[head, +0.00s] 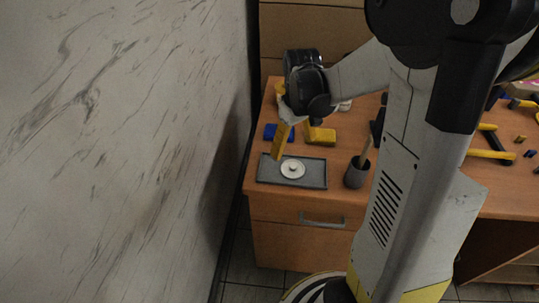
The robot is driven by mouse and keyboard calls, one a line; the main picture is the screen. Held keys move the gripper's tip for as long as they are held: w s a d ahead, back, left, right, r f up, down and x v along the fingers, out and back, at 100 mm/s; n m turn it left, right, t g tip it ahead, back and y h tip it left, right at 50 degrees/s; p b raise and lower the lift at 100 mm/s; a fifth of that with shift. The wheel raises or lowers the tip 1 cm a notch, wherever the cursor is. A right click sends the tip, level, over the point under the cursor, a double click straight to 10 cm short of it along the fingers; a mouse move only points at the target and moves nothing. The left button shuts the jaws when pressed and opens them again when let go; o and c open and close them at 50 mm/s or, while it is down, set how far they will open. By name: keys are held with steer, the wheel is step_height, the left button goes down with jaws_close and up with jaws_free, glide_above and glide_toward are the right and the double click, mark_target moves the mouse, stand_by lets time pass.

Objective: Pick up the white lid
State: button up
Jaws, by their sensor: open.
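The white lid (292,169) is a small round disc with a knob on top. It lies on a grey rectangular tray (314,176) near the front left of the wooden desk. My gripper (281,150) has yellow fingers and hangs just above and behind the lid, over the tray's back edge. The gripper is open, with nothing seen between its fingers. My wrist and forearm come in from the upper right and hide part of the desk behind.
A blue block (270,132) and a yellow block (321,135) lie behind the tray. Tools with yellow handles (490,154) lie at the right. A marbled wall (120,150) rises at the left.

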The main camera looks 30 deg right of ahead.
steer(key=b, duration=0.2)
glide_above(293, 166)
step_height(293, 166, down, 5)
steer(key=shift+s+r, duration=0.15)
steer(key=shift+r, duration=0.05)
step_height(293, 166, down, 6)
steer(key=b, duration=0.2)
steer(key=shift+b, duration=0.35)
steer(key=shift+r, duration=0.15)
steer(key=c, duration=0.9)
